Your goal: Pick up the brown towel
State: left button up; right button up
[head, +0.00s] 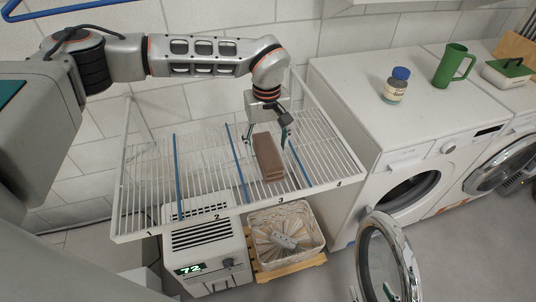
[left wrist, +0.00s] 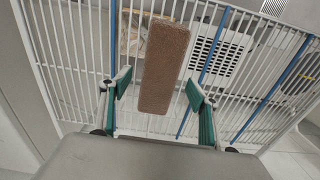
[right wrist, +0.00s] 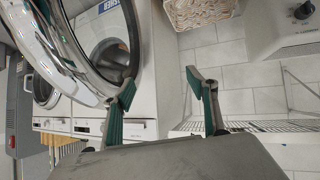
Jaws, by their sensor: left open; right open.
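Below the rack stand a dehumidifier (head: 208,245) reading 72 and a lined basket (head: 285,217). To the right are washing machines, one with its round door (head: 387,262) open. A bottle (head: 396,85), green mug (head: 453,65) and green-lidded box (head: 507,72) stand on top.

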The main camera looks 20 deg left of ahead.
aim_at(268, 149)
pick_arm(q)
notch_tip(268, 149, down, 4)
jog(key=shift+d+f, duration=0.1)
jog(key=shift+d, duration=0.05)
jog(key=c, duration=1.2)
jog(key=shift+c, duration=0.2)
